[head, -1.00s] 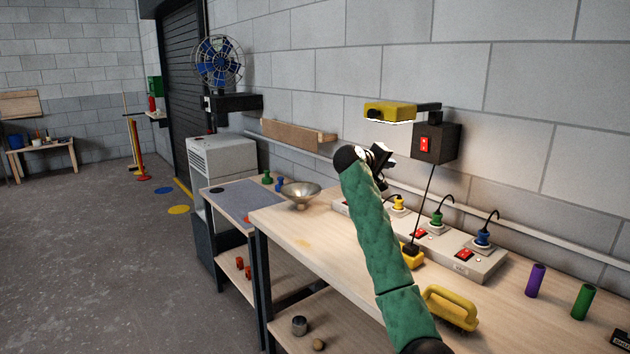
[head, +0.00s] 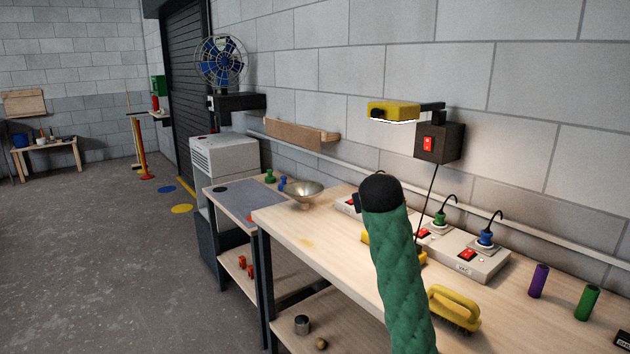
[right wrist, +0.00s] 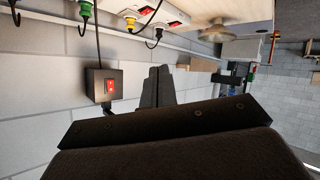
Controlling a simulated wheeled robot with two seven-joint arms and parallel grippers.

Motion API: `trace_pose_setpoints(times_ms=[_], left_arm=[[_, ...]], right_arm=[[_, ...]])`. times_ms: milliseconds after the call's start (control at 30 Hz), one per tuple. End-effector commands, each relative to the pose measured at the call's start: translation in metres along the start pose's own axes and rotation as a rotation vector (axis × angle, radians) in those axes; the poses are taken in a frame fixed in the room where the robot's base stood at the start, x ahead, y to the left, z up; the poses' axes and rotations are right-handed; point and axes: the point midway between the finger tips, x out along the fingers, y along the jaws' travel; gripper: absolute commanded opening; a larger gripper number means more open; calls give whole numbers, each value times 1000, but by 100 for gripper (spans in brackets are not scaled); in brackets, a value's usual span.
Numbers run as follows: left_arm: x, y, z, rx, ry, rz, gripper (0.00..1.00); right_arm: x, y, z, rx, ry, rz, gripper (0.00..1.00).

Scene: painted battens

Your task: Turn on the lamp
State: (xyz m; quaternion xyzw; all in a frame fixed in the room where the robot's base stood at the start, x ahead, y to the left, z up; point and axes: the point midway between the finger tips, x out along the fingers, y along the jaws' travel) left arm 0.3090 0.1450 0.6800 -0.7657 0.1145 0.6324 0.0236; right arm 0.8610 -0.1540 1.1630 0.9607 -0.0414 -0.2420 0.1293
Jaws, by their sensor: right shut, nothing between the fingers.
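The yellow lamp (head: 393,111) is fixed to the wall above the bench, and its underside looks bright white. Beside it is a dark switch box (head: 453,141) with a red rocker switch (head: 428,144). In the right wrist view the picture is turned over, and the box (right wrist: 97,86) and its red switch (right wrist: 110,87) are left of the fingers. My right gripper (right wrist: 160,72) is shut and empty, apart from the box. In the head view my green right arm hides most of that gripper. My left gripper is out of view.
Power strips (head: 481,262) with plugs and red switches lie along the back of the bench (head: 300,237). A yellow brush (head: 454,305), a purple cylinder (head: 538,281), a green cylinder (head: 587,302) and a metal bowl (head: 304,190) stand there. The wall around the box is clear.

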Motion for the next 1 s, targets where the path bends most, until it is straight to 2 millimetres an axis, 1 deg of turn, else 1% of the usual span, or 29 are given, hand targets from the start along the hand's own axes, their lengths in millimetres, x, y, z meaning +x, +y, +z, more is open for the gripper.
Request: trace_pose_setpoints(times_ms=[33, 67, 100, 267, 300, 367, 400, 467, 500, 567, 600, 867, 900, 967, 1000], left_arm=[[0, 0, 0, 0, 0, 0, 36], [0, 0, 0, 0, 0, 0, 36], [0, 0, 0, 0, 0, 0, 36], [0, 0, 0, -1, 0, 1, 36], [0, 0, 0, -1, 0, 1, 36], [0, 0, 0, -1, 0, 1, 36], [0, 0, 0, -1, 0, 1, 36], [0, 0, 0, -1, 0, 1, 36], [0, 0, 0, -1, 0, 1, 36], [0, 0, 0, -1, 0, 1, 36], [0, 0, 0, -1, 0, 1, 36], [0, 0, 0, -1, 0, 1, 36], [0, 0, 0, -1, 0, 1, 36], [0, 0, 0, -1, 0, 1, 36], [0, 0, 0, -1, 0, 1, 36]], right_arm=[[-5, -7, 22, 8, -11, -29, 0], [-8, -11, 33, 13, -17, -47, 0], [-12, -16, 49, 18, -25, -69, 0], [-28, -34, 109, 34, -62, -150, 0], [-33, -39, 124, 36, -73, -169, 0], [-40, -45, 146, 38, -89, -195, 0], [-44, -48, 161, 39, -100, -211, 0], [-52, -54, 183, 41, -117, -234, 0], [-56, -58, 197, 41, -131, -249, 0], [-64, -62, 219, 43, -149, -268, 0], [-69, -65, 233, 44, -162, -282, 0], [-103, -82, 324, 52, -257, -346, 0], [-109, -84, 338, 53, -274, -353, 0], [-117, -87, 358, 54, -300, -362, 0], [-122, -89, 372, 55, -319, -367, 0]])
